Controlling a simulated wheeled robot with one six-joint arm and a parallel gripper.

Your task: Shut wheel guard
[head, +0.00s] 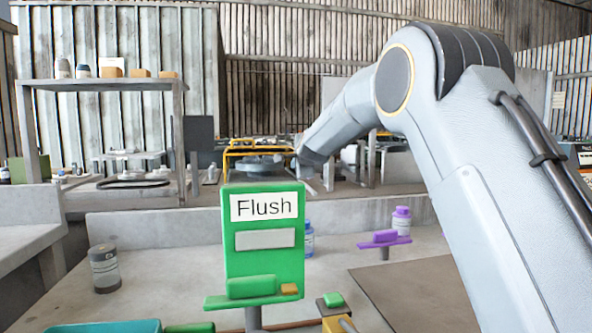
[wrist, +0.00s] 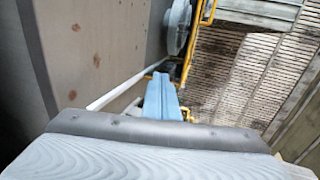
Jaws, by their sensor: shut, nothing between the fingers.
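The wheel guard looks to be the yellow bar frame (head: 262,147) in the middle distance of the head view, around and above a grey round wheel (head: 258,164). In the wrist view the yellow bars (wrist: 196,42) run beside the grey wheel (wrist: 177,25) at the top. I cannot tell how far open the guard stands. My gripper (wrist: 160,78) shows its blue fingers together and empty. Its tips overlap the lower yellow bars in the wrist view; contact is unclear. In the head view my arm reaches toward the guard's right side, and the fingers cannot be made out.
A green panel marked "Flush" (head: 262,240) stands in front on the grey bench. A dark-lidded jar (head: 104,270), a purple bottle (head: 401,220) and a purple part (head: 385,238) are nearby. A metal shelf (head: 100,86) stands at the left. A broad brown panel (wrist: 95,50) fills the wrist view's left.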

